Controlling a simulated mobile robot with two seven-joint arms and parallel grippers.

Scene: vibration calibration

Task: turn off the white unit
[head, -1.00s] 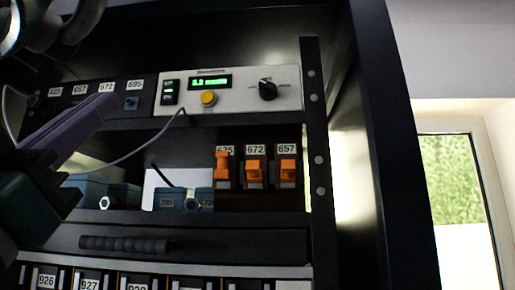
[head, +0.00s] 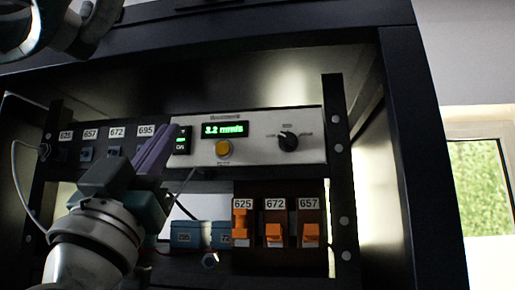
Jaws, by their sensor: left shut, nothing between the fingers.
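The white unit (head: 255,160) is mounted in the black rack. Its green display (head: 224,130) reads 3.2 mm/s, with a yellow button (head: 223,148) below and a black knob (head: 288,141) to the right. A black rocker switch (head: 182,140) sits at its left end, showing green light and an ON label; part of it is hidden by my gripper. My left gripper (head: 169,135), with purple fingers, is shut and empty. Its tips are right beside the switch's left edge; I cannot tell if they touch. My right gripper is not in view.
A dark panel (head: 103,152) with small toggles labelled 625, 657, 672 and 695 lies left of the unit. Below are orange-handled switches (head: 274,235) and blue boxes (head: 190,236). The rack's right post (head: 338,180) stands beside the unit.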

